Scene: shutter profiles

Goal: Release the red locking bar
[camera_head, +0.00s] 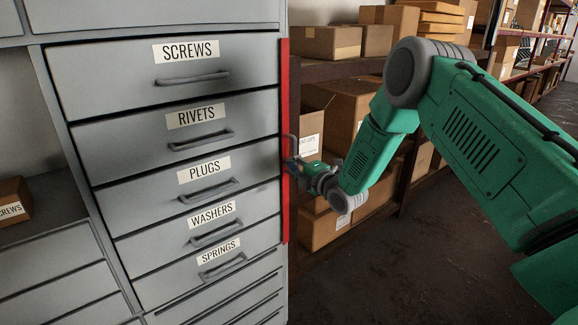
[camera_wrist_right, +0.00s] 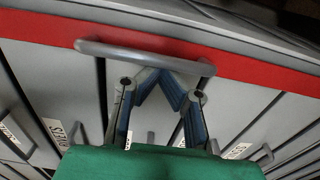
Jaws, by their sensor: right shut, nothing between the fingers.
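The red locking bar (camera_head: 285,205) stands upright along the right edge of the grey drawer cabinet, in front of the drawer ends. In the right wrist view the red bar (camera_wrist_right: 258,68) runs across the top, with a grey handle (camera_wrist_right: 140,49) fixed along it. My right gripper (camera_head: 290,167) is at the middle of the bar's height, beside it. In the wrist view my right gripper (camera_wrist_right: 160,75) is shut and empty, its fingertips close to the handle. Whether they touch the handle cannot be told. My left gripper is out of view.
The cabinet has labelled drawers, among them the SCREWS drawer (camera_head: 170,75) and the SPRINGS drawer (camera_head: 190,277), all closed. Shelves with cardboard boxes (camera_head: 352,110) stand behind my right arm. A small box (camera_head: 12,203) sits at the left. Open floor (camera_head: 400,265) lies at the lower right.

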